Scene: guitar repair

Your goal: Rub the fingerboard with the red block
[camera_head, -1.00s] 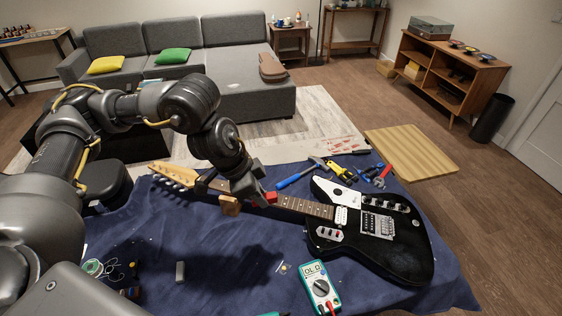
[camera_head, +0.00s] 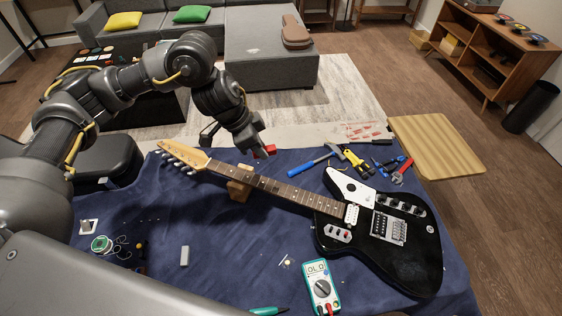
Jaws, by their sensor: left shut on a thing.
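The electric guitar (camera_head: 385,245) lies on the blue cloth, with a black body at the right and its headstock at the upper left. Its brown fingerboard (camera_head: 300,196) runs between them, and a wooden neck rest (camera_head: 239,190) stands under the neck. My left gripper (camera_head: 257,153) is shut on the red block (camera_head: 266,151), which is partly hidden by the fingers. In the picture, block and gripper show just beyond the fingerboard, apart from it and seemingly raised. My right gripper is not in view.
A blue-handled hammer (camera_head: 315,162), yellow-handled pliers (camera_head: 357,163) and other tools lie behind the guitar. A multimeter (camera_head: 320,287), a grey block (camera_head: 185,256) and a green wire spool (camera_head: 101,244) lie in front. The cloth (camera_head: 230,255) between them is mostly clear.

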